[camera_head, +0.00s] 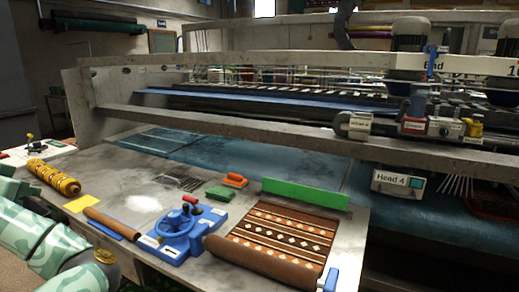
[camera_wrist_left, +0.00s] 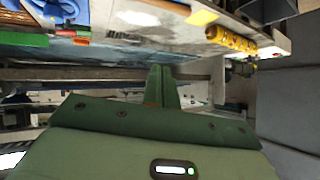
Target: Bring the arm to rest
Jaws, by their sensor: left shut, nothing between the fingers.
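My left arm (camera_head: 45,240), in green camouflage covering, comes in at the lower left of the head view, beside the front-left edge of the table. My left gripper (camera_wrist_left: 162,72) shows in the left wrist view, with its two green fingers together and nothing between them. It is clear of the table's things. My right gripper is in neither view.
The grey table (camera_head: 135,185) holds a yellow roller (camera_head: 54,178), a brown roller (camera_head: 110,223), a blue handwheel unit (camera_head: 178,232), a patterned rug (camera_head: 275,237), a green bar (camera_head: 306,194) and an orange brush (camera_head: 235,181). A long machine beam (camera_head: 230,125) crosses behind.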

